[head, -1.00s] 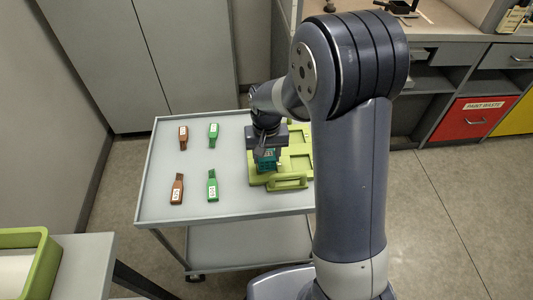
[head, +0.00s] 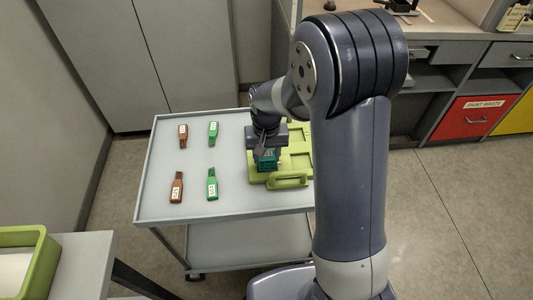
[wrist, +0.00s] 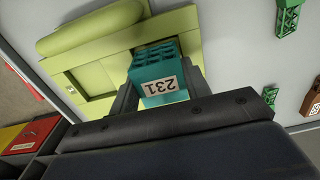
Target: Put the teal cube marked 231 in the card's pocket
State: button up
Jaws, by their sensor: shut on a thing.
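The teal cube (wrist: 157,72) is a lattice block with a white label reading 231. My gripper (wrist: 160,92) is shut on it, one finger on each side. In the head view the cube (head: 267,158) shows below my gripper (head: 267,150), over the near left part of the green card (head: 258,178). In the wrist view the card (wrist: 185,22) lies behind the cube, with a recessed pocket (wrist: 100,75) partly hidden by the cube and a finger. I cannot tell whether the cube touches the card or sits in a pocket.
Two brown tagged pieces (head: 176,187) and two green tagged pieces (head: 212,185) lie on the left of the grey cart top (head: 230,208). The card has a raised handle (head: 289,181) at its near edge. My arm hides the cart's right side.

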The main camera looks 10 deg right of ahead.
aim_at(267, 154)
jog(key=shift+f+b, duration=0.35)
jog(key=shift+f, duration=0.25)
dwell(0.4)
jog(key=o, duration=1.5)
jog(key=shift+c, duration=0.2)
jog(key=shift+r, duration=0.2)
jog(key=shift+r+p, duration=2)
jog(key=shift+r, duration=0.4)
notch_tip(267, 154, up, 11)
